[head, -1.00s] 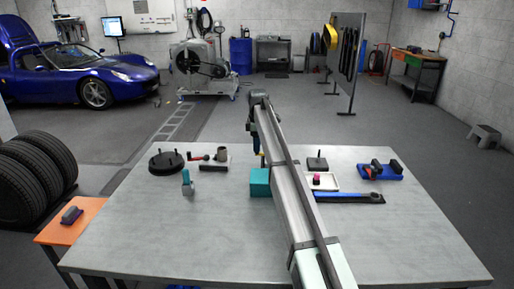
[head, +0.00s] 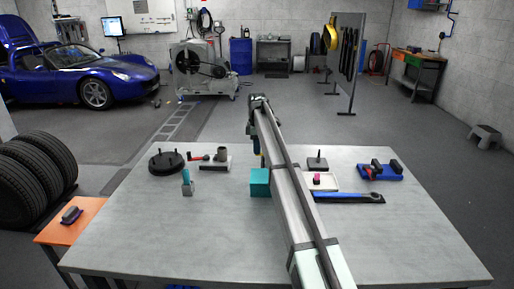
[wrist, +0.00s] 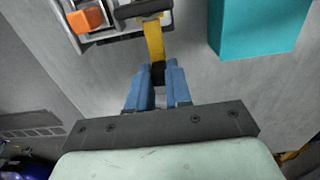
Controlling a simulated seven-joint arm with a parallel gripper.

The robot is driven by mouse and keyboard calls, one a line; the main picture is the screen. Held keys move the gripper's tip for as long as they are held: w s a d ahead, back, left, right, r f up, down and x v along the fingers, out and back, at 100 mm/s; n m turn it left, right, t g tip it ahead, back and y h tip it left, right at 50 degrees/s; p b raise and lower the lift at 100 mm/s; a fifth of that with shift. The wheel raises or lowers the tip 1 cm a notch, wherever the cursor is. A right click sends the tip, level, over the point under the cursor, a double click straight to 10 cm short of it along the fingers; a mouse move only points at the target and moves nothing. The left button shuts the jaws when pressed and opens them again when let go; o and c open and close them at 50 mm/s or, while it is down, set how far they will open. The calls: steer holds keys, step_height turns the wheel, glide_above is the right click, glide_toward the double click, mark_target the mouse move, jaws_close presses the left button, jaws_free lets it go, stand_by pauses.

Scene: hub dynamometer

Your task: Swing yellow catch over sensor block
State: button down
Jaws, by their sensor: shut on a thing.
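The yellow catch (wrist: 154,42) shows in the wrist view as a narrow strip running from a dark bar (wrist: 142,9) down to my gripper. My gripper (wrist: 158,72) has blue fingers, shut on the catch's black end. An orange block (wrist: 86,19) sits in a grey fixture (wrist: 110,36) left of the catch; I cannot tell whether it is the sensor block. The catch is not over the orange block. In the head view my gripper (head: 257,145) is mostly hidden by my arm, and the catch cannot be made out.
A teal block (head: 259,183) stands close to my gripper and shows right of it in the wrist view (wrist: 258,28). A pale tray (head: 329,184), a blue-black tool (head: 350,198) and a blue holder (head: 380,172) lie to the right. The table's front (head: 200,240) is clear.

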steer(key=shift+s, duration=0.15)
stand_by(0.5)
steer(key=s+d+n, duration=0.6)
steer(key=n, duration=1.2)
steer(key=shift+s+d, duration=0.15)
steer(key=shift+d, duration=0.15)
stand_by(0.4)
steer(key=c, duration=1)
jaws_free()
steer(key=shift+c, duration=0.2)
steer(key=shift+r, duration=0.1)
step_height(320, 180, up, 14)
